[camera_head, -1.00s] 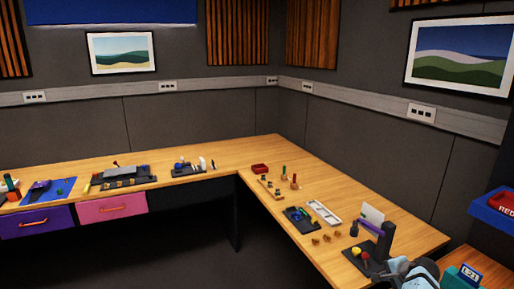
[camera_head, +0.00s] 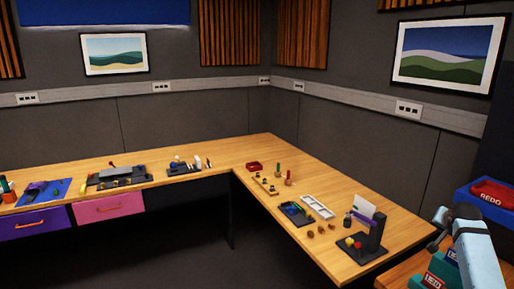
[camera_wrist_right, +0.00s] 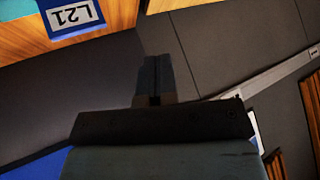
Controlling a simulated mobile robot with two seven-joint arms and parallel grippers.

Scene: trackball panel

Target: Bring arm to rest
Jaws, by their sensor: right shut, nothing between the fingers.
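My right arm (camera_head: 475,255) is at the lower right of the head view, raised in front of the right end of the bench. Its dark right gripper (camera_head: 438,229) points up and to the left, clear of the bench. In the right wrist view the two dark fingers (camera_wrist_right: 155,62) are together with nothing between them. The trackball panel (camera_head: 372,251), a black base with a red and a yellow ball and an upright post, stands at the bench's near right end, left of the gripper and apart from it. My left gripper is not in view.
The L-shaped wooden bench (camera_head: 215,168) carries several small fixtures. A white tray (camera_head: 317,207) and red dish (camera_head: 254,167) lie on its right leg.

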